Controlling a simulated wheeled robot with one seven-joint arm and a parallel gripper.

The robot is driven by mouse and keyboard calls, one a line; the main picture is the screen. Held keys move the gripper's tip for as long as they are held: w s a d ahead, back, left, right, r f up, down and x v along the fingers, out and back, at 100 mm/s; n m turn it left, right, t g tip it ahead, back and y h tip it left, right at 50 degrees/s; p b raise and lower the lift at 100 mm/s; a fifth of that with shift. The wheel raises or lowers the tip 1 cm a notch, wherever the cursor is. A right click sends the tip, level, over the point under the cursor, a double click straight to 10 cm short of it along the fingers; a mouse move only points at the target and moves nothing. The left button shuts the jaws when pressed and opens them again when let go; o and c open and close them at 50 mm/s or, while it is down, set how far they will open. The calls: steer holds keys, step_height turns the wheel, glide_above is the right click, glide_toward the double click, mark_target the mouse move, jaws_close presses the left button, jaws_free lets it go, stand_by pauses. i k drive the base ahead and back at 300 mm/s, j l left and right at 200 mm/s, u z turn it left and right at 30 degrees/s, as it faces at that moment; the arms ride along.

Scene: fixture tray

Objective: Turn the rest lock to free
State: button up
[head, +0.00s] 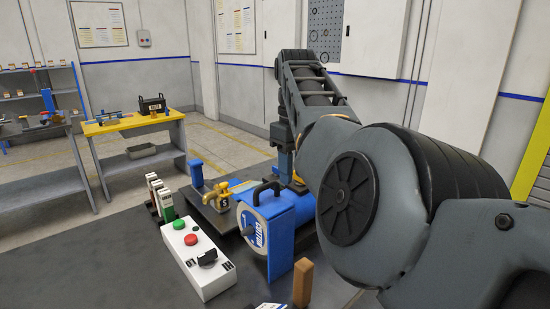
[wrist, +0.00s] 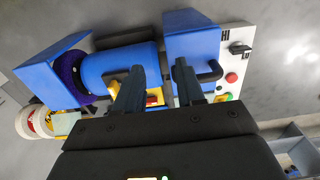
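No part is readably marked as the rest lock. A blue machine (head: 272,218) with a round drum and a black arched handle stands on the dark bench; it also shows in the wrist view (wrist: 112,68). A yellow fitting (head: 217,193) with a dark mark sits at its left, and a yellow and red piece (wrist: 155,97) shows between my fingers in the wrist view. A black turn knob (head: 207,258) is on the white control box. My gripper (wrist: 158,68) is open above the machine, with the black handle close by. Whether it touches anything cannot be told.
The white control box (head: 190,247) has red and green buttons. Several upright pale blocks (head: 158,195) stand behind it. A brown wooden block (head: 302,283) stands at the front. A yellow table (head: 130,124) and shelves are farther back. The bench's left front is clear.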

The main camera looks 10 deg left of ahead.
mark_target(274, 170)
steer(key=i+j, duration=0.2)
steer(key=i, duration=0.2)
steer(key=i+j, duration=0.15)
steer(key=i, duration=0.3)
steer(key=i+j, duration=0.2)
steer(key=i, duration=0.2)
